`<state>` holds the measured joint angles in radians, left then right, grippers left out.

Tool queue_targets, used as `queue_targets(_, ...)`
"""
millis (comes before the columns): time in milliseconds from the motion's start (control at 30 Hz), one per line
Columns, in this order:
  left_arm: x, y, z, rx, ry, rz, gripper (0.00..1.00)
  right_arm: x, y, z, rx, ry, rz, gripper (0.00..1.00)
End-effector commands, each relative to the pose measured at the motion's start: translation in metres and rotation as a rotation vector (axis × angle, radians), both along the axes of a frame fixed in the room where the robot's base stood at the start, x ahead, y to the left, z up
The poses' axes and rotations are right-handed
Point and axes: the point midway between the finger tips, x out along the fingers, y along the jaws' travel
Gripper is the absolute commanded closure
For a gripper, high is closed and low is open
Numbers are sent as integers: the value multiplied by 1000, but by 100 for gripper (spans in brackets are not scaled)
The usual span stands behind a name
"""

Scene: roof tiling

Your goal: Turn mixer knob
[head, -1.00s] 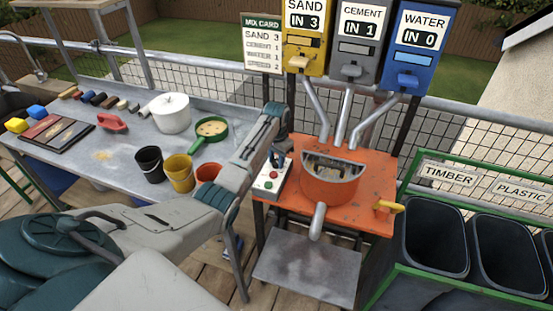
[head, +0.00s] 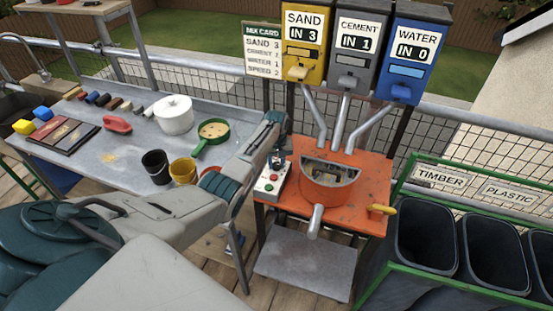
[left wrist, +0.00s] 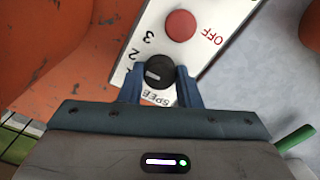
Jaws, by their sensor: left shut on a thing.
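The mixer knob (left wrist: 158,70) is round and black with a pale mark. It sits on a white control panel (left wrist: 205,50) marked SPEED, with figures 2 and 3 beside it. My left gripper (left wrist: 160,84) has its blue fingers on either side of the knob, shut on it. In the head view my left gripper (head: 277,158) is over the panel (head: 268,187), hiding the knob. The orange mixer (head: 329,190) stands right of the panel. I cannot tell exactly which figure the pale mark points at. My right gripper is not in view.
A red OFF button (left wrist: 180,25) is close to the knob. Sand, cement and water dispensers (head: 358,45) stand behind the mixer. A mix card (head: 263,50) hangs left of them. A grey bench (head: 125,150) with buckets and a pan is at left, bins (head: 425,240) at right.

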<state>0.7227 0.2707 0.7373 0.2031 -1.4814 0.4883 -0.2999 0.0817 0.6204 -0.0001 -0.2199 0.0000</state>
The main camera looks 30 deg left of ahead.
Motion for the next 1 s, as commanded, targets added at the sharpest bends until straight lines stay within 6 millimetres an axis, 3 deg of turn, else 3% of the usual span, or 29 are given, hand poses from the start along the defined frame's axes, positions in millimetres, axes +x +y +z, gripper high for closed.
queue_targets(600,1,1,3,2,-4,542,92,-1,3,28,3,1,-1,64)
queue_targets(1000,2,1,3,2,-5,717,92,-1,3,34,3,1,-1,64)
